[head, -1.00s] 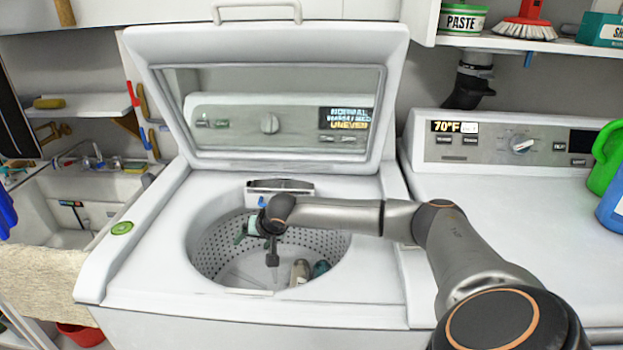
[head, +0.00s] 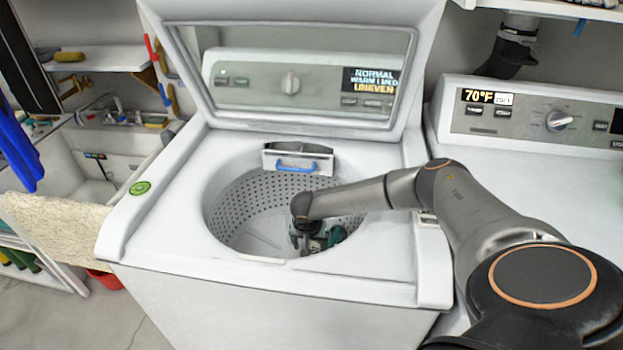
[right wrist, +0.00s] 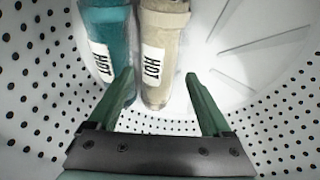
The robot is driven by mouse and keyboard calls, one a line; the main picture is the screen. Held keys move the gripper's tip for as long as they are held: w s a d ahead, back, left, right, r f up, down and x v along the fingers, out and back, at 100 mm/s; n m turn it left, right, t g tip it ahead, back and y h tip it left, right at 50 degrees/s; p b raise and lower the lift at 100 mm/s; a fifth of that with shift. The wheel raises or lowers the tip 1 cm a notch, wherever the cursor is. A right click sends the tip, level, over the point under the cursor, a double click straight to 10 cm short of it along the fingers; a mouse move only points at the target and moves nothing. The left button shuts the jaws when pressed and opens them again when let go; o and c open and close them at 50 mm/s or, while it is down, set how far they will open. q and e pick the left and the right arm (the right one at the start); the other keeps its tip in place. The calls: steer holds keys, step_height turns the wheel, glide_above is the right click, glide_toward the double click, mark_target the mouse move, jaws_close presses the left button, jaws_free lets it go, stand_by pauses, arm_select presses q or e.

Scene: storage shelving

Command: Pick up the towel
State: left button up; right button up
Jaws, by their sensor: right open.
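Two rolled, towel-like bundles with white HOT labels lie in the washer drum. The teal roll (right wrist: 108,40) and the beige roll (right wrist: 164,32) are side by side in the right wrist view. In the head view part of the teal roll (head: 337,235) shows; the beige one is largely hidden by my arm. My right gripper (right wrist: 158,85) is open, with its fingertips near the lower ends of the rolls and nothing held. In the head view this gripper (head: 307,242) is down inside the drum. A beige cloth (head: 50,225) hangs over the sink's front. My left gripper is not seen.
The perforated washer drum (head: 235,215) surrounds my right gripper closely. The washer's lid (head: 300,120) stands open behind it. A dryer (head: 530,180) stands to the right, and a sink (head: 95,170) to the left. The washer's white top is mostly clear.

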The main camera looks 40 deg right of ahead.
steer(key=b+x, duration=0.1)
steer(key=x, duration=0.4)
steer(key=shift+s+d, duration=0.1)
steer(key=shift+f, duration=0.2)
steer(key=shift+r, duration=0.2)
steer(key=c, duration=1.2)
